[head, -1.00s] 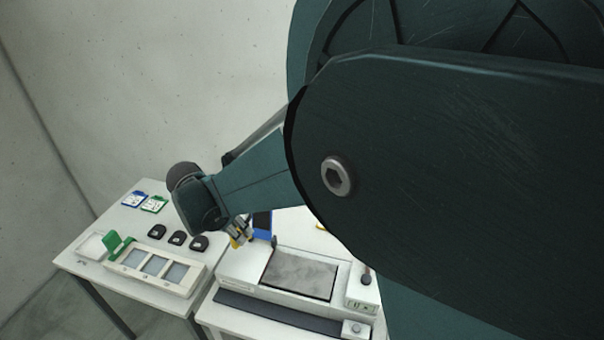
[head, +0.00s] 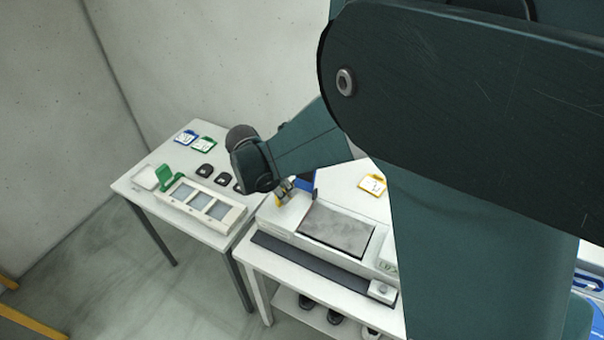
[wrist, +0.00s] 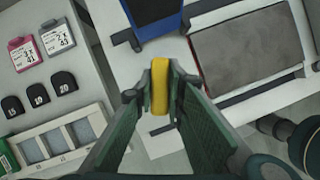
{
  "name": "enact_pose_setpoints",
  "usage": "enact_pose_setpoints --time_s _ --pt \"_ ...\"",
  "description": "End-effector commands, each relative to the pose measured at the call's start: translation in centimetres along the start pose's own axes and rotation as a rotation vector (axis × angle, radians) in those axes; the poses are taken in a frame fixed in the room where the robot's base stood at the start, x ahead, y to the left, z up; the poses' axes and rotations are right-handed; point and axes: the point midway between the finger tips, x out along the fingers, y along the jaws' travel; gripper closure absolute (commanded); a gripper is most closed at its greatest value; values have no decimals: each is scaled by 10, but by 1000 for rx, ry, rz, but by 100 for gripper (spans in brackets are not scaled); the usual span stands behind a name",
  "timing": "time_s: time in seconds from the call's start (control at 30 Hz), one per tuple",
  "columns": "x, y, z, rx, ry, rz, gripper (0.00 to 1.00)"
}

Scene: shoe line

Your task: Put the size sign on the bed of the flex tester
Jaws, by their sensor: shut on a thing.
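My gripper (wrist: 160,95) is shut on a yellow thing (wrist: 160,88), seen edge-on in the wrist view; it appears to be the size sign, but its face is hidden. In the head view my gripper (head: 285,192) is above the left end of the white flex tester (head: 288,222), with a bit of yellow showing. The tester's grey bed (head: 337,230) lies flat and empty, to the right of my gripper. The bed also shows at the upper right of the wrist view (wrist: 245,50).
A blue-framed dark item (wrist: 155,15) stands just beyond my gripper. The left table holds a white compartment tray (head: 203,204), black numbered pieces (head: 204,171), a green piece (head: 169,177) and tags (head: 204,145). A yellow-edged card (head: 372,184) lies behind the tester.

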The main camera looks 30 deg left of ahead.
Motion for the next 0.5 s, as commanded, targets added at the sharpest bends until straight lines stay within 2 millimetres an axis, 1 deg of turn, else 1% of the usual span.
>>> enact_pose_setpoints --time_s 0.1,0.2,0.3,0.5 --pt "12 0 -5 0 0 0 100" --pt "19 0 -8 0 0 0 100" --pt "22 0 -9 0 0 0 100" --pt "22 0 -9 0 0 0 100"
